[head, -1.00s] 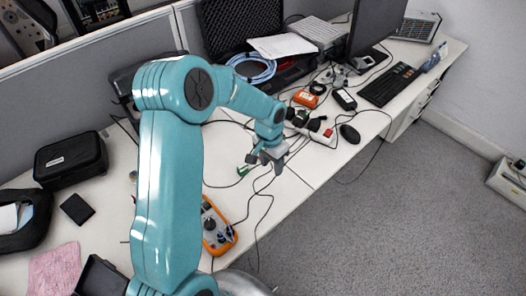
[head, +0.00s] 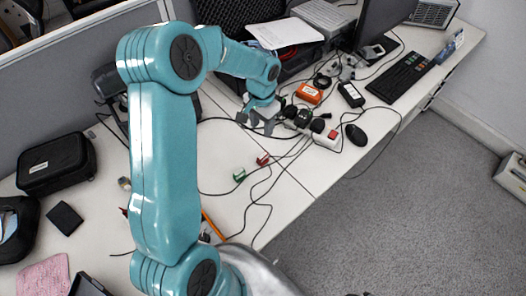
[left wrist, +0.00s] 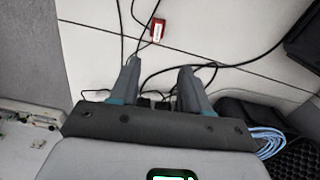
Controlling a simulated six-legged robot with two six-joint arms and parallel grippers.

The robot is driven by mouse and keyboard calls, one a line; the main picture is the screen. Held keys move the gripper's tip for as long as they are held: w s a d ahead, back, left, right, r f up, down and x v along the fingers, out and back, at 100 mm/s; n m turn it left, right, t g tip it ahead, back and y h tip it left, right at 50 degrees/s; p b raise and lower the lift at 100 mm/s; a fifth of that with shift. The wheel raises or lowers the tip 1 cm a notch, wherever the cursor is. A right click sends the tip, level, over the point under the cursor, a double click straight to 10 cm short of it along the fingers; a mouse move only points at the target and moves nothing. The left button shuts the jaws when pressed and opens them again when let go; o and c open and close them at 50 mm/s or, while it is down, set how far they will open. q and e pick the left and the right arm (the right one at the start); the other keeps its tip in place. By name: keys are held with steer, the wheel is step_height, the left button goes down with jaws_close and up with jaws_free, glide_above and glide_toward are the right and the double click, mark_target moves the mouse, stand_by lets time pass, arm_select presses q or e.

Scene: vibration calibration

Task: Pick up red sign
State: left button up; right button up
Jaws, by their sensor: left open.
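The red sign (head: 262,159) is a small red block-like piece on the white desk, near a green one. In the left wrist view the red sign (left wrist: 158,30) lies beyond the fingertips, roughly in line with the space between them, with a thin cable beside it. My left gripper (head: 257,123) is open and empty, farther back on the desk than the sign and apart from it. In the left wrist view its two fingers (left wrist: 159,66) stand apart with cables behind them. My right gripper is not in view.
A small green piece (head: 239,175) lies left of the sign. Black cables run across the desk around both. A power strip (head: 327,141) with plugs, an orange box (head: 308,93), a mouse (head: 356,134) and a keyboard (head: 394,84) are to the right. A black case (head: 57,164) stands left.

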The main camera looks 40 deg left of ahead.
arm_select(q)
steer(key=p, duration=0.1)
glide_above(264, 154)
steer(key=f, duration=0.9)
steer(key=shift+s+a+f, duration=0.1)
steer(key=shift+s+f, duration=0.15)
steer(key=shift+f, duration=0.15)
steer(key=shift+s+f, duration=0.1)
steer(key=shift+f, duration=0.2)
steer(key=f, duration=0.1)
steer(key=f+p, duration=0.1)
steer(key=f, duration=0.1)
steer(key=f+p, duration=0.1)
steer(key=f, duration=0.1)
steer(key=shift+w+d, duration=0.2)
steer(key=shift+w, duration=0.2)
steer(key=shift+f, duration=0.25)
steer(key=shift+a+f, duration=0.1)
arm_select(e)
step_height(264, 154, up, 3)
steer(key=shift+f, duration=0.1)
arm_select(q)
jaws_close()
